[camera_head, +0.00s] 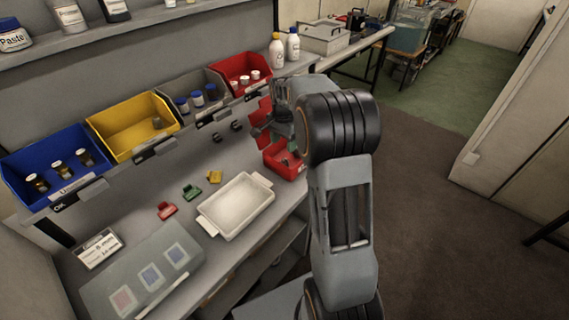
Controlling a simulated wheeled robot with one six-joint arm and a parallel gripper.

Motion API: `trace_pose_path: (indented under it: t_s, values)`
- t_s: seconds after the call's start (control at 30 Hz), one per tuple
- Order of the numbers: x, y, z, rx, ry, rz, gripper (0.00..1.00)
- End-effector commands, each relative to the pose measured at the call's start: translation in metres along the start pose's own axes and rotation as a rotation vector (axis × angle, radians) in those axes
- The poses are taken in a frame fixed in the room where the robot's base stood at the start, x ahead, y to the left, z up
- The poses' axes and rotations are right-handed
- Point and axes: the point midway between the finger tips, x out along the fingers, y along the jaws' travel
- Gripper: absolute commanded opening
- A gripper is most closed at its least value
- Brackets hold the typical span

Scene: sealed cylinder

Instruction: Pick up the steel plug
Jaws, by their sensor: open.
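I cannot single out the steel plug for sure. Two small dark cylindrical pieces, one of them on the left (218,137) and one on the right (237,125), are on the bench below the bin row, left of my gripper. A small greyish piece (157,122) sits in the yellow bin. My gripper (268,137) is open at the end of my arm, above the back right of the bench, by a red bin (284,162). My arm hides part of that bin and the bench behind it. I see nothing held between the fingers.
Blue (50,195), yellow (128,153), grey (205,113) and red bins line the back. A white tray (237,207) lies mid-bench, with red (167,210), green (191,192) and yellow (215,177) clips beside it. A grey mat (200,246) lies at front left. Open floor is at right.

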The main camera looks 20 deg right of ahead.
Motion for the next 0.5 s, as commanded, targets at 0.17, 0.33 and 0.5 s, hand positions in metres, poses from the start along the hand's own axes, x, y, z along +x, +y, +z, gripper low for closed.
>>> trace_pose_path:
  t_s: [0.17, 0.33, 0.5]
  values:
    - [0.026, 0.0, 0.001, -0.002, -0.001, 0.002, 0.59]
    - [0.037, 0.0, 0.001, -0.003, 0.0, 0.0, 0.59]
    - [0.049, 0.001, 0.002, -0.003, -0.002, 0.002, 0.59]
